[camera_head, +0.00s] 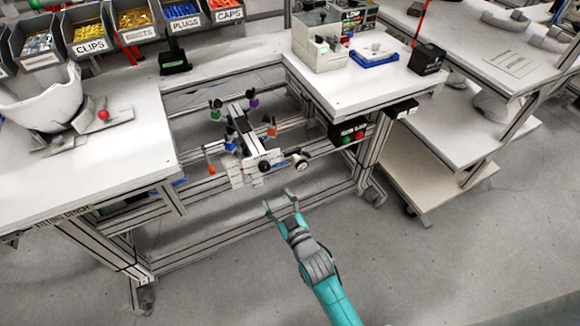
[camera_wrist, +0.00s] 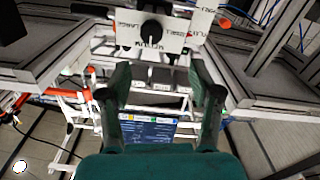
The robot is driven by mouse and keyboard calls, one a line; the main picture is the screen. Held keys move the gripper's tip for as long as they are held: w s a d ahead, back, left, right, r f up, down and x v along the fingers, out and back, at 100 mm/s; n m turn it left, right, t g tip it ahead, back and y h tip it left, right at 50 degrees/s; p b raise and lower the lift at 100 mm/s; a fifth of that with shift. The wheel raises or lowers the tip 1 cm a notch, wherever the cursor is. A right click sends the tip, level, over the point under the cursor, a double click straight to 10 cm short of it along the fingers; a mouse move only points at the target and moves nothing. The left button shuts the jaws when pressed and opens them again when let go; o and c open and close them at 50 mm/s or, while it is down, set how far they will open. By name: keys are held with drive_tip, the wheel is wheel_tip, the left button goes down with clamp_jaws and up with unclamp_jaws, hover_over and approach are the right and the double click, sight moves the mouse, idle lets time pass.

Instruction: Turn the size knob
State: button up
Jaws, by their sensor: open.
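A black round knob (camera_wrist: 150,32) sits on a white plate with lettering, at the top of the wrist view. The lettering is upside down and too small to read surely. In the head view a black knob (camera_head: 264,166) shows on the front of the fixture (camera_head: 240,140), between the two benches; it looks like the same one. My gripper (camera_head: 279,199) is open and empty, in front of and apart from the fixture. In the wrist view its two fingers (camera_wrist: 158,78) stand wide apart, with the knob beyond them and slightly left of their middle.
Orange, purple and green-tipped parts stick out around the fixture. A round dial-like part (camera_head: 300,160) is at its right. The left bench (camera_head: 110,165) carries a white helmet shell (camera_head: 42,100); the right bench (camera_head: 345,85) has a button box (camera_head: 354,130) below. Floor in front is clear.

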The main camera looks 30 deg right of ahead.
sight(265, 169)
drive_tip(key=w, duration=0.4)
drive_tip(key=w+d, duration=0.1)
drive_tip(key=w, duration=0.7)
drive_tip(key=shift+d+r, duration=0.15)
drive_tip(key=shift+r, duration=0.05)
drive_tip(key=c, duration=1.1)
